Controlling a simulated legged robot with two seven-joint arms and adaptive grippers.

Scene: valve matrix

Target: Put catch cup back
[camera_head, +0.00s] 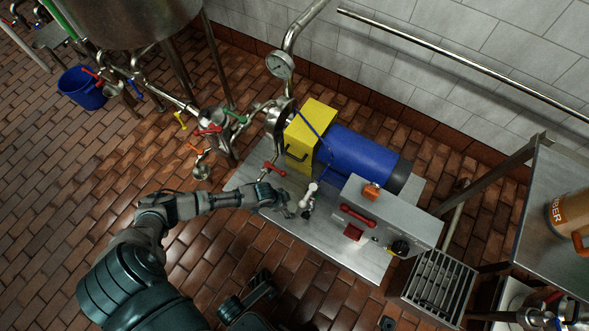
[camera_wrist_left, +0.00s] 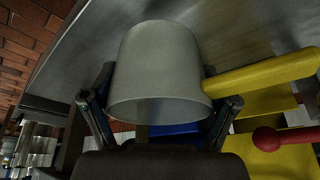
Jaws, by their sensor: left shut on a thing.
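The catch cup (camera_wrist_left: 160,65) is a plain pale grey cup that fills the middle of the left wrist view. My left gripper (camera_wrist_left: 160,108) is shut on it, with one dark finger on each side of its wall. In the head view, my left gripper (camera_head: 287,207) is over the left part of the metal pump base (camera_head: 330,248). My right gripper is not in view.
A grey control box (camera_head: 385,213) stands to the right.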

